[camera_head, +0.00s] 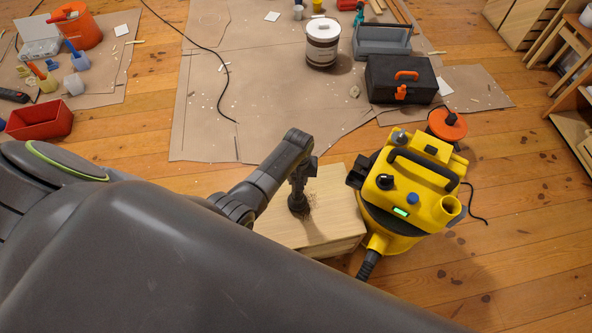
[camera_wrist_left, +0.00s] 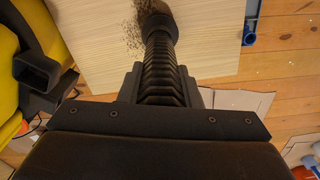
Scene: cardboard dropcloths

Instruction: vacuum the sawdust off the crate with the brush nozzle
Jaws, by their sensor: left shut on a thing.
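A pale wooden crate (camera_head: 342,205) stands on the floor in front of me, and its top fills much of the left wrist view (camera_wrist_left: 95,62). A patch of dark sawdust (camera_head: 316,213) lies on its top; it also shows in the left wrist view (camera_wrist_left: 132,36). My left gripper (camera_head: 304,172) is shut on the dark brush nozzle (camera_head: 298,203), which points down at the crate top beside the sawdust. The nozzle's round head (camera_wrist_left: 156,22) and ribbed neck show in the left wrist view. Whether the bristles touch the wood I cannot tell. My right gripper is out of view.
A yellow vacuum (camera_head: 425,190) stands close against the crate's right side, its hose leaving at the bottom. A black toolbox (camera_head: 400,82), a paint bucket (camera_head: 322,50) and a red tray (camera_head: 40,119) lie beyond. Bare floor is left of the crate.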

